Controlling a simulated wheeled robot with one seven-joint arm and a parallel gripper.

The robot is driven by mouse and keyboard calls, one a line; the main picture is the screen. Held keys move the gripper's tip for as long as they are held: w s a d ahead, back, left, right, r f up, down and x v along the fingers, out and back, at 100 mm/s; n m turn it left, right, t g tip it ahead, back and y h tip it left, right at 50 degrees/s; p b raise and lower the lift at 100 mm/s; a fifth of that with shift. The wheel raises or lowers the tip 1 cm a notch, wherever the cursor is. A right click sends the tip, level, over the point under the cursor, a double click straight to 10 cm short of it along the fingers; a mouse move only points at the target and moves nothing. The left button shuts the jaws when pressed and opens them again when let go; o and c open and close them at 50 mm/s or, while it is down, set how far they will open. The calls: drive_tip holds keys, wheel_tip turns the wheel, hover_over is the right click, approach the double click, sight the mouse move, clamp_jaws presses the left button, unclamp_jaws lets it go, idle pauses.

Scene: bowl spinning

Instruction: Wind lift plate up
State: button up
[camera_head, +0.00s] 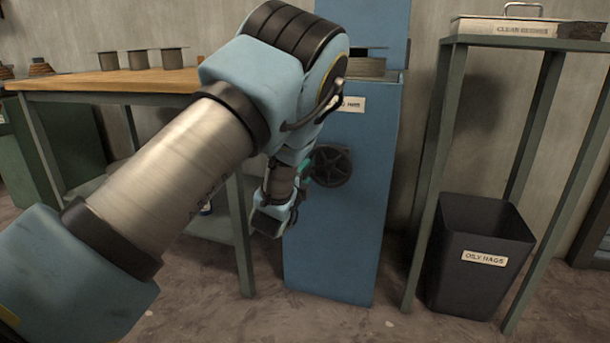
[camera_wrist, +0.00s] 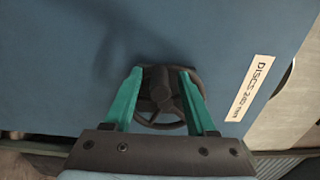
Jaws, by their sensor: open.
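A dark spoked handwheel (camera_head: 333,166) sits on the front of a blue cabinet (camera_head: 345,240). A silvery plate or stack (camera_head: 370,68) shows in the opening at the cabinet's top, partly hidden by my arm; I cannot tell whether it is the lift plate. In the wrist view my gripper (camera_wrist: 160,88) has two green fingers, open and apart, one on each side of the handwheel's hub (camera_wrist: 158,82). The wheel's rim shows below and between the fingers. I cannot tell whether the fingers touch it. In the head view the gripper is mostly hidden by my wrist.
A wooden-topped bench (camera_head: 120,80) with several metal cups stands at left. At right is a green metal stand (camera_head: 432,150) with a tray (camera_head: 515,27) labelled "clean". A black "oily rags" bin (camera_head: 465,285) stands beneath it. A "discs" label (camera_wrist: 250,88) is on the cabinet.

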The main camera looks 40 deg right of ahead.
drive_tip(key=p+v, duration=0.2)
drive_tip(key=v, duration=0.8)
drive_tip(key=shift+s+a, duration=0.2)
drive_tip(key=shift+a, duration=0.15)
drive_tip(key=w+a+f+n+y, duration=0.1)
drive_tip(key=w+a+n+y, duration=0.4)
drive_tip(key=w+a+n, duration=0.45)
drive_tip(key=w+a+f+n+y, duration=0.1)
drive_tip(key=w+a+n+y, duration=0.4)
drive_tip(key=a, duration=0.8)
drive_tip(key=s+a+r+n+g+y, duration=0.2)
drive_tip(key=s+a+n+g, duration=0.2)
drive_tip(key=s+a+n, duration=0.6)
drive_tip(key=s+a+r+n+g+y, duration=0.35)
drive_tip(key=s+a, duration=0.25)
drive_tip(key=a, duration=0.9)
drive_tip(key=w+p+v, duration=0.3)
drive_tip(key=p+v, duration=1.4)
drive_tip(key=w+a+r+p+v, duration=0.1)
drive_tip(key=w+p+v, duration=0.2)
drive_tip(key=p+v, duration=1.3)
drive_tip(key=shift+w+r+n+g+h+p, duration=0.3)
drive_tip(key=shift+r+p, duration=0.25)
drive_tip(key=shift+p, duration=0.7)
